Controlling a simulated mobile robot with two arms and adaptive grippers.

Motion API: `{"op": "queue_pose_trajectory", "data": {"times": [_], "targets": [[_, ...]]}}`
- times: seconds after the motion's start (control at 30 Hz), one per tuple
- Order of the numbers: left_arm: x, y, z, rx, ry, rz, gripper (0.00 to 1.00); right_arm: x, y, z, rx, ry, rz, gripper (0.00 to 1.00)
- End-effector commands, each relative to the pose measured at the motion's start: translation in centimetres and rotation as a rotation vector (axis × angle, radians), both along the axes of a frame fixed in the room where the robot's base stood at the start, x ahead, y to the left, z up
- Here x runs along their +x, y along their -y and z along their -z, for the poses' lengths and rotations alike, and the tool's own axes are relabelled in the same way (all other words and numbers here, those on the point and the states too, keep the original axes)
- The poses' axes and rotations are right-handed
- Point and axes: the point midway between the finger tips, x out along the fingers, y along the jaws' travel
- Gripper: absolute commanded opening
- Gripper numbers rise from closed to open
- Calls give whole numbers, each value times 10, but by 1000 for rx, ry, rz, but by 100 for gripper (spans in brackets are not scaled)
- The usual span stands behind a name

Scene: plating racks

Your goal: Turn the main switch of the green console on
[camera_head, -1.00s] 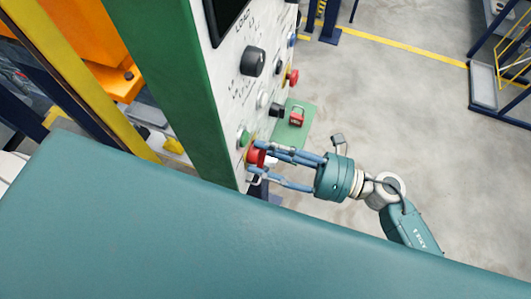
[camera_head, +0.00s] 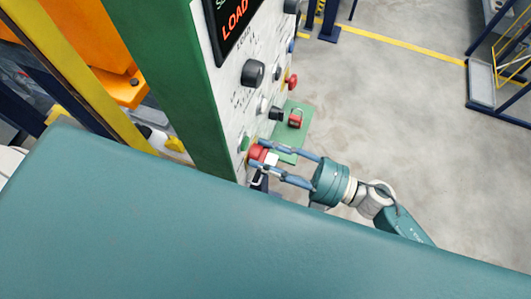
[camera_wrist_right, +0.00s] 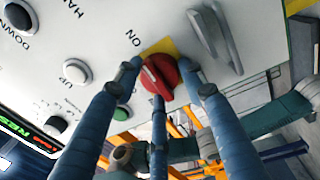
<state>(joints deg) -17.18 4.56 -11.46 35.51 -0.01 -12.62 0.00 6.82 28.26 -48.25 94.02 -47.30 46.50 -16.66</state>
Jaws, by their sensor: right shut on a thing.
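The green console (camera_head: 165,75) stands at the left of the head view, with a white front panel. Its red main switch (camera_head: 256,153) sits low on the panel; in the right wrist view the red knob (camera_wrist_right: 160,76) is on a yellow plate, with the word ON printed nearby. My right gripper (camera_head: 266,156) is shut on the red switch, its blue fingers around the knob. The console's screen (camera_head: 233,20) is lit and shows LOAD in red-orange letters. My left gripper is not in view.
A black dial (camera_head: 253,73), a green button (camera_head: 244,141) and a red button (camera_head: 292,82) are on the panel.

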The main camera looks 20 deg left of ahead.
Motion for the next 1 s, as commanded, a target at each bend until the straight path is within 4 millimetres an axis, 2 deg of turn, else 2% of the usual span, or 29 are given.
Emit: {"op": "queue_pose_trajectory", "data": {"times": [0.03, 0.3, 0.8, 0.83, 0.9, 1.0], "targets": [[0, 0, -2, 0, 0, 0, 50, -6, 1, 7, -11, -39, -8, 14], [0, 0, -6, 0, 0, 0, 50, -6, 1, 8, -7, -122, -8, 16], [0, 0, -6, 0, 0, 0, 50, -6, 1, 9, -8, -141, -7, 17], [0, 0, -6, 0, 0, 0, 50, -6, 1, 9, -8, -141, -6, 47], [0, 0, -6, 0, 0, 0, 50, -6, 1, 9, -9, -140, -5, 58], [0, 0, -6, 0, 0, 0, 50, -4, 1, 9, -9, -138, -2, 58]]}}
